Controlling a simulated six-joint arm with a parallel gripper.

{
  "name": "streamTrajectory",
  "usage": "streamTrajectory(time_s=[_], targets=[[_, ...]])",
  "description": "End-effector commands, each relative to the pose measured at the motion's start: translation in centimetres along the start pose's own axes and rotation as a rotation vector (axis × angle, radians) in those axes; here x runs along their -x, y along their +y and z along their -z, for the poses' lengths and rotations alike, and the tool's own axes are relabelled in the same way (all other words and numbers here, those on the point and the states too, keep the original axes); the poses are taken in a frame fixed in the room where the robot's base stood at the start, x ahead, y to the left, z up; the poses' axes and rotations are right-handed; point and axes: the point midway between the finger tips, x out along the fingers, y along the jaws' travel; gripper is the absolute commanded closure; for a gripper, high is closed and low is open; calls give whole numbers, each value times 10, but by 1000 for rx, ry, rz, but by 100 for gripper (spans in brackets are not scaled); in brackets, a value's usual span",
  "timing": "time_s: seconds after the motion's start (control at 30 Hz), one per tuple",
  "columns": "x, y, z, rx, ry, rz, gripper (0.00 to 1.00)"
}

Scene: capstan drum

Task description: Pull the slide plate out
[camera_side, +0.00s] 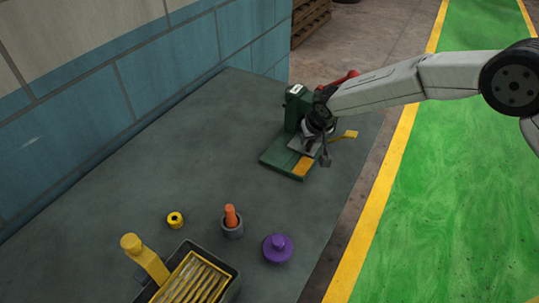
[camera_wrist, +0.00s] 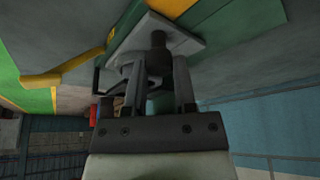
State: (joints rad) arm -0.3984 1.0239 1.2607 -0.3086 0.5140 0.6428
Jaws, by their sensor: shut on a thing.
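The slide plate (camera_side: 301,146) is a flat grey plate just above the green base (camera_side: 278,158) of a green machine in the side view. In the wrist view the plate (camera_wrist: 192,38) fills the upper middle, with a dark upright knob (camera_wrist: 158,45) on it. My gripper (camera_wrist: 160,75) has its two fingers on either side of this knob and is shut on it. In the side view my gripper (camera_side: 318,140) is at the right of the machine and hides part of it and of the plate.
A yellow arm (camera_side: 344,136) sticks out right of the machine, and a red handle (camera_side: 345,78) shows behind my arm. In front stand an orange-topped grey cup (camera_side: 232,226), a purple knobbed piece (camera_side: 278,248), a yellow ring (camera_side: 175,219) and a dark tray (camera_side: 232,284). The table's left side is clear.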

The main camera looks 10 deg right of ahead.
Motion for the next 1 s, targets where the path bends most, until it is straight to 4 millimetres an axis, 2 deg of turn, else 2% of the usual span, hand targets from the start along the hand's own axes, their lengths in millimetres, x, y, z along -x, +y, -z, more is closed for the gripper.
streamTrajectory(time_s=[0.2,0.33,0.73,0.77,0.83,0.87,1.0], targets=[[14,-34,-30,6,0,2,100],[19,-50,-45,5,0,2,100],[22,-58,-53,3,-1,3,100],[22,-58,-53,3,-1,3,60],[22,-58,-53,3,-1,3,38],[22,-58,-53,3,-1,3,31],[22,-56,-52,2,0,2,31]])
